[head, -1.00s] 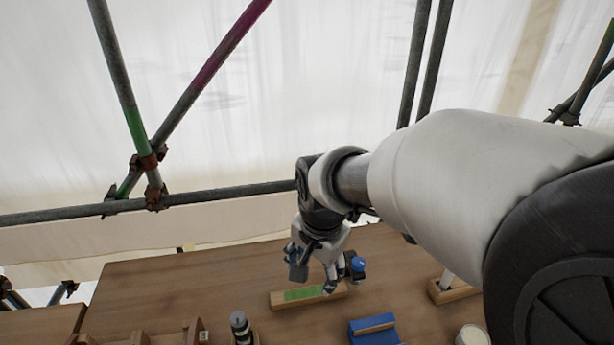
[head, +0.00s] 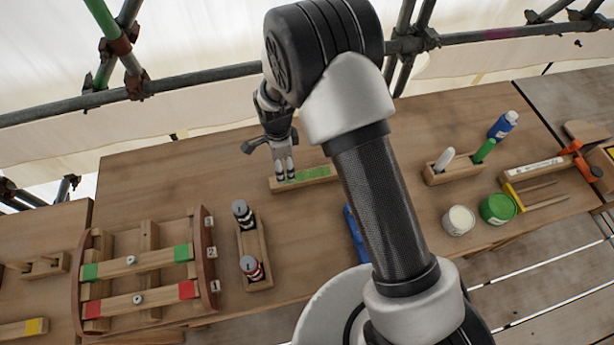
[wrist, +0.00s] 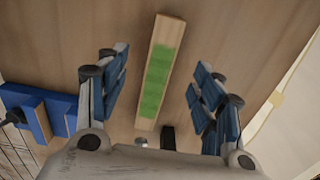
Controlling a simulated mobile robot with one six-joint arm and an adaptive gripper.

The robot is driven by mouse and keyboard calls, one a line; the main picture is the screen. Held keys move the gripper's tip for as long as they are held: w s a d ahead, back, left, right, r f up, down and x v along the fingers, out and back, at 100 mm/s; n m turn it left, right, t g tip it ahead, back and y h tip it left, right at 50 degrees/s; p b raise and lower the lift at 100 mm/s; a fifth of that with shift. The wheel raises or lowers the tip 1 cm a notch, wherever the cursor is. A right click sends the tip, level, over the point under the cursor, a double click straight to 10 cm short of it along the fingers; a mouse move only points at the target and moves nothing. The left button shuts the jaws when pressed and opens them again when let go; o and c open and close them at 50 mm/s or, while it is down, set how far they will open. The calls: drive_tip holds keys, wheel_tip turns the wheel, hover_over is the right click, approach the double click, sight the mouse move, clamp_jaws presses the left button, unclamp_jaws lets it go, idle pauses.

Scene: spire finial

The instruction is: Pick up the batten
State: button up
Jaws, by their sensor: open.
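The batten (head: 316,174) is a pale wooden strip with a green-painted face, lying flat on the workbench. My gripper (head: 285,175) is over its left half, pointing down. In the wrist view, the batten (wrist: 157,80) lies lengthwise between the two open blue-padded fingers of my gripper (wrist: 160,85), with a gap on each side. The fingers do not touch it there. I cannot tell exactly how high the fingertips are above the bench.
A wooden rack (head: 152,222) with green- and red-ended strips stands left. A tray with two cylinders (head: 255,268) is nearer. A blue block (head: 355,235) is partly hidden by my arm. Cans, a pen holder (head: 452,176) and a bottle are right. Scaffold poles (head: 190,78) run behind.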

sight(307, 178)
wheel_tip(307, 178, down, 6)
drive_tip(key=shift+r+b, duration=0.1)
drive_tip(key=shift+b, duration=0.2)
drive_tip(key=f, duration=0.3)
drive_tip(key=f+b, duration=0.1)
drive_tip(key=f, duration=0.1)
drive_tip(key=shift+w+a, duration=0.1)
drive_tip(key=shift+w, duration=0.2)
drive_tip(key=c, duration=1.4)
drive_tip(key=shift+o, duration=0.2)
drive_tip(key=shift+r, duration=0.1)
